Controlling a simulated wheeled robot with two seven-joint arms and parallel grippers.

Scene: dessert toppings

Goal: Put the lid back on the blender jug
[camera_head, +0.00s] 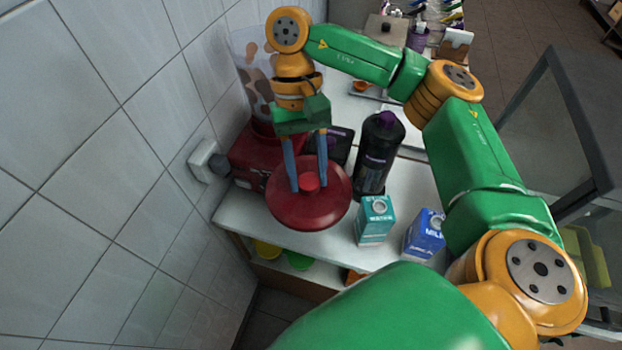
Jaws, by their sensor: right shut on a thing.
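The red round lid (296,213) is held by its knob between the fingers of my right gripper (309,184). The gripper is shut on it and points down, in front of the blender. The lid looks roughly level and covers part of the counter and the blender base. The blender jug (249,66) is clear with brown blotches and stands on the red blender base (250,157) against the tiled wall. My right wrist hides part of the jug and its rim. The lid is apart from the jug, nearer to me. My left gripper is out of view.
A dark bottle (378,155) with a purple cap stands right of the lid. A teal carton (375,222) and a blue milk carton (424,236) stand near the counter's front edge. A wall socket (204,160) is at the left.

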